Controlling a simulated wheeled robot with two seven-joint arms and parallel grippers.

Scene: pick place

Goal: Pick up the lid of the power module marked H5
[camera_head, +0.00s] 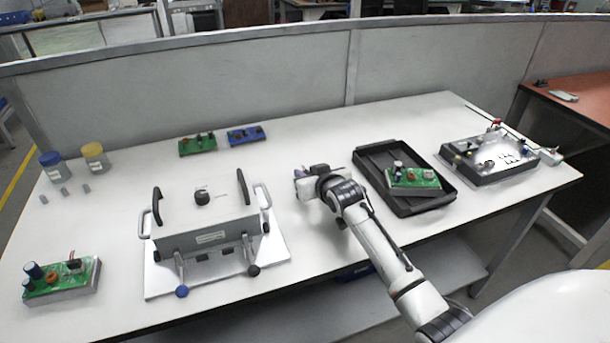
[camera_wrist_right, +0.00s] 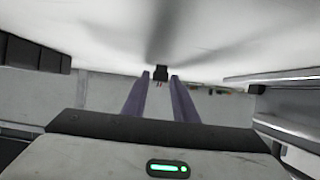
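A pale metal box (camera_head: 203,215) with a flat lid, a black centre knob (camera_head: 202,197), two black handles and silver side handles stands on a metal plate at the left of the table. The label on its front is too small to read, and I cannot make out H5 anywhere. My right gripper (camera_head: 303,181) is right of the box, apart from it, above the table. In the right wrist view its two fingers (camera_wrist_right: 160,76) are apart. A small dark block shows at the gap, seemingly beyond the fingertips; I cannot tell what it is. My left gripper is not in view.
A black tray (camera_head: 409,209) holds a green circuit board (camera_head: 413,182). A dark-based module (camera_head: 490,155) stands far right. Green (camera_head: 197,143) and blue (camera_head: 246,135) boards lie at the back, another board (camera_head: 62,280) front left. Jars (camera_head: 95,157) stand back left.

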